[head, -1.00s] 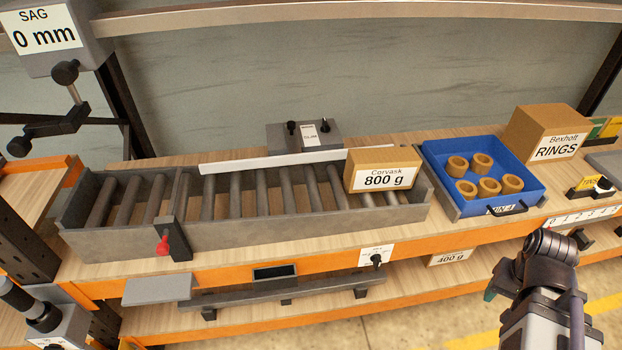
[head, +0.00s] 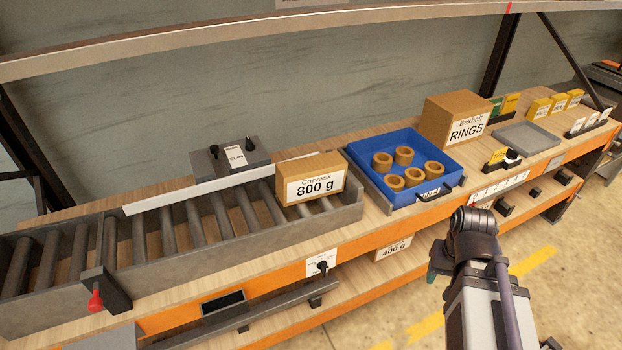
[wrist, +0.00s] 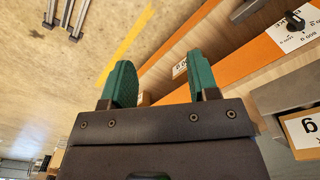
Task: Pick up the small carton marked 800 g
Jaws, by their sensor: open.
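The brown carton marked 800 g (head: 296,169), labelled Corvask, stands at the right end of the roller conveyor (head: 238,250) in the head view. In the wrist view, part of a carton with a white label (wrist: 306,128) is cut off at the right edge; it looks like the same one. My gripper (wrist: 163,83) is open and empty, its two green fingers apart. In the head view my arm is in front of the bench, to the right of and below the carton; the fingers are mostly hidden there.
A blue tray (head: 452,170) with several brown rings stands right of the conveyor, with a larger RINGS carton (head: 437,120) behind it. A grey box with knobs (head: 229,163) stands behind the conveyor. A 400 g carton (head: 393,248) is on the lower shelf. Floor in front is open.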

